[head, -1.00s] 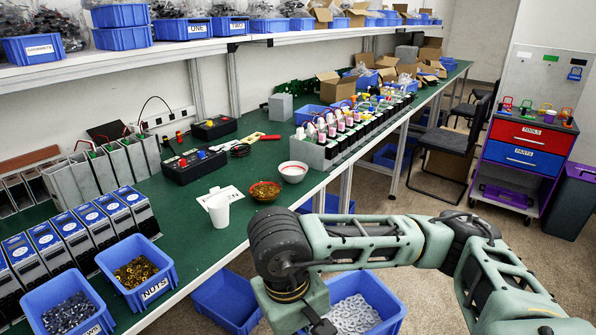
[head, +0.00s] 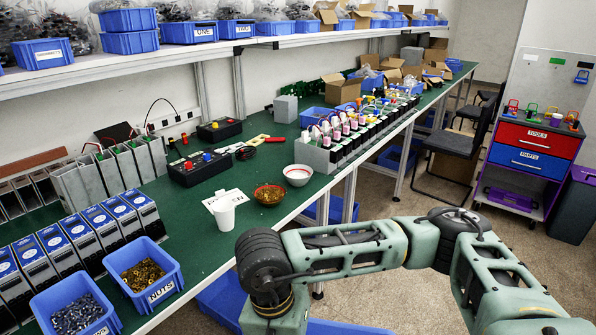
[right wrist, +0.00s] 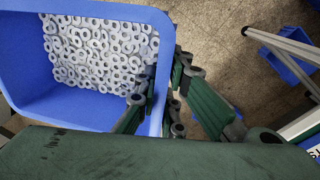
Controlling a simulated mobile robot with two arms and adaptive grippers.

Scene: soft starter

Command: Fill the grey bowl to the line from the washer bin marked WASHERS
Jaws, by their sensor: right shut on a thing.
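A pale grey bowl (head: 298,176) with a red line near its rim stands on the green bench; its inside looks empty. The blue washer bin (right wrist: 75,107) in the right wrist view is well filled with grey washers (right wrist: 97,50); its label is not visible. My right gripper (right wrist: 165,108) is shut on this bin's side wall, one finger inside and one outside. In the head view my right arm hides the gripper, and blue plastic shows behind and below it; I cannot tell which bin that is. My left gripper is not in view.
A brown bowl (head: 269,196) with brass pieces stands beside the grey bowl, near a white cup (head: 223,214) and a printed card (head: 219,200). The NUTS bin (head: 161,292) and a bin of dark fasteners (head: 100,329) line the front edge. Modules (head: 320,157) stand behind the bowls.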

